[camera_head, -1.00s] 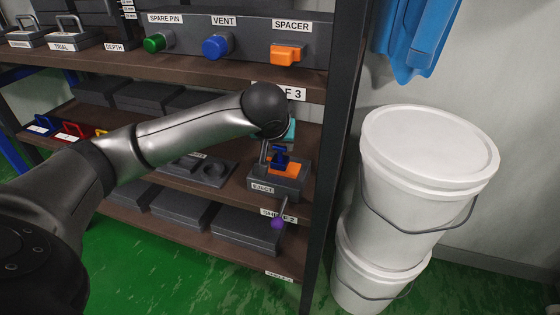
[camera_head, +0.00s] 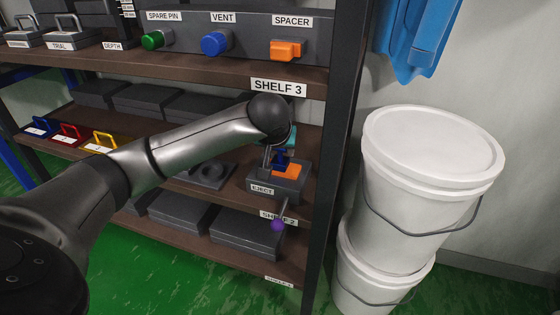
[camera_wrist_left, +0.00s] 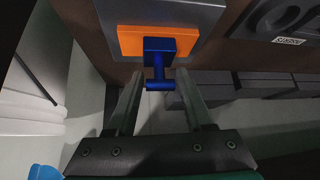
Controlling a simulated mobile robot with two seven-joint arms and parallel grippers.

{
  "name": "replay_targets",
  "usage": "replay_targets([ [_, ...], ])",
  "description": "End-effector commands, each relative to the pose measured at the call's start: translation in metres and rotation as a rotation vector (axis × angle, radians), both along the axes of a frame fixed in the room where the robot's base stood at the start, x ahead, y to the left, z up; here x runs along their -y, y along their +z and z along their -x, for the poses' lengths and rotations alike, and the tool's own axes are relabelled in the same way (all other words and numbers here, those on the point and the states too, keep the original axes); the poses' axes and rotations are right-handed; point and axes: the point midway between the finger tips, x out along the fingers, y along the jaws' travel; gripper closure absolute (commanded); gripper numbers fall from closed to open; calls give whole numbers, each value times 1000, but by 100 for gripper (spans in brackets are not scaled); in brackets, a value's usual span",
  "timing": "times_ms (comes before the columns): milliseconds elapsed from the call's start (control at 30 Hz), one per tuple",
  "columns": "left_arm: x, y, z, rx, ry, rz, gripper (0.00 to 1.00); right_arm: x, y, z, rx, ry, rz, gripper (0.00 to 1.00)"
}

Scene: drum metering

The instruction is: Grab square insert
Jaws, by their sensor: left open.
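A blue square piece with a stem and crossbar (camera_wrist_left: 160,54), which looks like the square insert, sits on an orange block (camera_wrist_left: 129,41) on a dark grey box. In the head view, the blue piece (camera_head: 281,162) shows partly behind my left wrist, over the orange block (camera_head: 292,171) and the box labelled EJECT (camera_head: 262,189). My left gripper (camera_wrist_left: 158,82) is open. In the left wrist view its two fingers lie on either side of the blue crossbar, with gaps showing on both sides. In the head view most of the left gripper (camera_head: 277,150) is hidden by the wrist. My right gripper does not show.
A purple knob (camera_head: 278,225) on a lever hangs in front of the box. A dark post (camera_head: 340,140) stands to the right, then stacked white buckets (camera_head: 425,190). Shelf 3 (camera_head: 190,72) runs above my arm. Coloured handled pieces (camera_head: 68,132) lie left.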

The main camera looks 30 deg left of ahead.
Motion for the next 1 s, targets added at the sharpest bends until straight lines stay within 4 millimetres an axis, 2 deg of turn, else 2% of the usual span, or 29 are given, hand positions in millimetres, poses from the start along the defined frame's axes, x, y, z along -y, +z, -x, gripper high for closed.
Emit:
replay_targets([
  [67, 0, 0, 0, 0, 0, 0, 49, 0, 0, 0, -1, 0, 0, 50],
  [500, 0, 0, 0, -1, 0, 0, 99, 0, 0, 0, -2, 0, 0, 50],
  [1000, 0, 1, 0, 0, 0, 0, 100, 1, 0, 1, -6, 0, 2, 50],
])
